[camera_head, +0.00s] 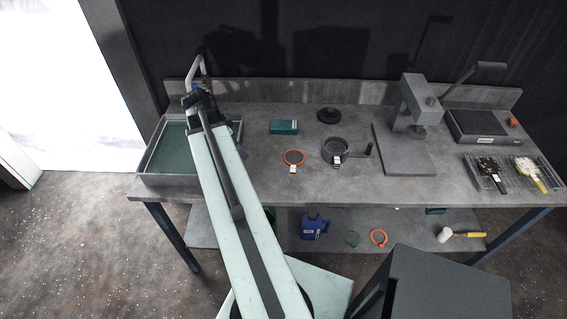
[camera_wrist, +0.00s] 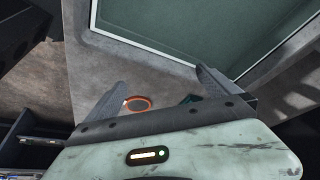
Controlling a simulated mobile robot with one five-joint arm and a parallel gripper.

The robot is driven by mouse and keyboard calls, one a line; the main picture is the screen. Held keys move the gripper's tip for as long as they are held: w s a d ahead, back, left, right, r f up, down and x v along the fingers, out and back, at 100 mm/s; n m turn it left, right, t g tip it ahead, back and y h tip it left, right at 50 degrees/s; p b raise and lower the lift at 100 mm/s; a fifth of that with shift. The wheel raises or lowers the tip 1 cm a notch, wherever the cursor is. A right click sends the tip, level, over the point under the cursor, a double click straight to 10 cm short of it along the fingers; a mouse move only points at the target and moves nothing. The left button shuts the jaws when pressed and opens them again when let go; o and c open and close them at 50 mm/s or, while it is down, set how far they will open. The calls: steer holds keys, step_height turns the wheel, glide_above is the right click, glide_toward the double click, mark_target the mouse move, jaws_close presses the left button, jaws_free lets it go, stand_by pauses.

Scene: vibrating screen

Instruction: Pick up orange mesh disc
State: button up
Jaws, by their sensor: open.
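An orange-rimmed mesh disc (camera_head: 294,158) with a white tag lies on the tabletop, right of the green-lined tray. A second orange ring (camera_head: 378,238) lies on the lower shelf. My gripper (camera_wrist: 160,77) is open, and I see nothing held between its fingers. In the head view my arm reaches up to the tray's right side, left of the tabletop disc, and its fingers are hard to make out.
The tray (camera_head: 180,180) stands at the table's left end and fills the top of the wrist view. A green box (camera_head: 284,127), a dark round pan (camera_head: 337,150) and a black disc (camera_head: 329,115) are near the disc. A press (camera_head: 418,105) stands right. The table front is clear.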

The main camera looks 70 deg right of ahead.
mark_target(295, 157)
steer(key=s+d+m, duration=0.1)
steer(key=s+d, duration=0.2)
steer(key=s, duration=0.2)
steer(key=s+d+m, duration=0.1)
steer(key=s+d, duration=0.2)
steer(key=s, duration=0.2)
steer(key=s+d+f+m+g+b, duration=0.1)
steer(key=s+d, duration=0.2)
steer(key=s, duration=0.2)
steer(key=shift+s+m+y, duration=0.3)
steer(key=shift+s+y, duration=0.05)
steer(key=shift+y, duration=0.05)
steer(key=shift+b+x, duration=1.05)
steer(key=shift+x, duration=0.15)
steer(key=b+x, duration=0.5)
steer(key=shift+s+a+f, duration=0.1)
steer(key=shift+s+f, duration=0.1)
steer(key=shift+f, duration=0.15)
steer(key=shift+r, duration=0.2)
steer(key=c, duration=1.5)
steer(key=shift+o, duration=0.2)
step_height(295, 157, up, 10)
steer(key=p, duration=1)
